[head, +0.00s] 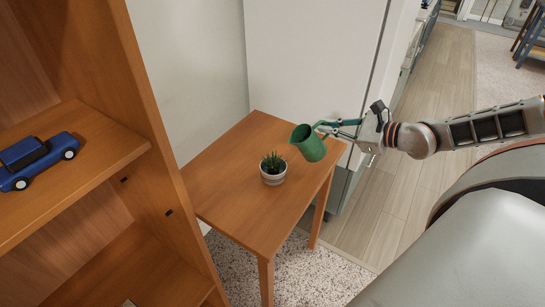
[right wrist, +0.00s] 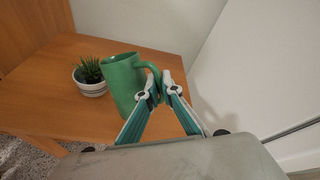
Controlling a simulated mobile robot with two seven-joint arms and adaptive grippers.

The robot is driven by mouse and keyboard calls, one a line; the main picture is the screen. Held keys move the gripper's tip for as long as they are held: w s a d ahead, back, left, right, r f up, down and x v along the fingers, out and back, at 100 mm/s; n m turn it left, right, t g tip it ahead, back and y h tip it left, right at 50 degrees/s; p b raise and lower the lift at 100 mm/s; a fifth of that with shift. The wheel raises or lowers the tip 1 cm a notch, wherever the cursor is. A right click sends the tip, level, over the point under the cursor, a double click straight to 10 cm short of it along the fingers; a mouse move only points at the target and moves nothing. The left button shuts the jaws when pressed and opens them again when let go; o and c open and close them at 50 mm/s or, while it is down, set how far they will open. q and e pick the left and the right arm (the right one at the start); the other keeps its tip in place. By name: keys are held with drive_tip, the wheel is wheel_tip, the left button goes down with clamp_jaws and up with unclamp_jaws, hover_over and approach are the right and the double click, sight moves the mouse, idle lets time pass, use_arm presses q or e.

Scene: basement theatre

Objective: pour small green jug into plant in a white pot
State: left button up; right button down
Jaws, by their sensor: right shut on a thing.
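The small green jug (head: 308,143) is held by its handle in my right gripper (head: 326,128), above the wooden table. It is tilted, with its top leaning left. The plant in a white pot (head: 273,169) stands upright on the table, below and left of the jug. In the right wrist view, the jug (right wrist: 124,82) has its handle between the fingers of the right gripper (right wrist: 160,84). The potted plant (right wrist: 90,76) is left of the jug there. Whether anything is in the jug cannot be seen. My left gripper is not in view.
The small wooden table (head: 237,198) is otherwise bare. A wooden shelf unit (head: 165,190) stands close on the left, with a blue toy car (head: 37,158) on one shelf. A white panel (head: 310,60) rises behind the table. Open floor lies to the right.

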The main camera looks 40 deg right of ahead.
drive_tip(key=shift+d+f, duration=0.2)
drive_tip(key=shift+d, duration=0.1)
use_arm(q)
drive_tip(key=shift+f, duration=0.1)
use_arm(e)
drive_tip(key=shift+s+f, duration=0.1)
drive_tip(key=d+f+m+b, duration=0.1)
drive_tip(key=d+f+m+t+y+b, duration=0.1)
drive_tip(key=f, duration=0.1)
drive_tip(key=d+f+m+t+b, duration=0.1)
drive_tip(key=f, duration=0.1)
drive_tip(key=shift+s+d+f+m+y, duration=0.1)
drive_tip(key=shift+s+d+m+y, duration=0.1)
drive_tip(key=shift+s+m+y, duration=0.15)
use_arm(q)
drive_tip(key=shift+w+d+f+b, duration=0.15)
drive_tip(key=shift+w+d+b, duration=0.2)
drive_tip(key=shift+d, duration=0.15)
use_arm(e)
drive_tip(key=shift+s+d+f+m+t+y, duration=0.1)
drive_tip(key=shift+d+f+m+t+y, duration=0.2)
drive_tip(key=shift+f+m+t, duration=0.15)
drive_tip(key=shift+r, duration=0.1)
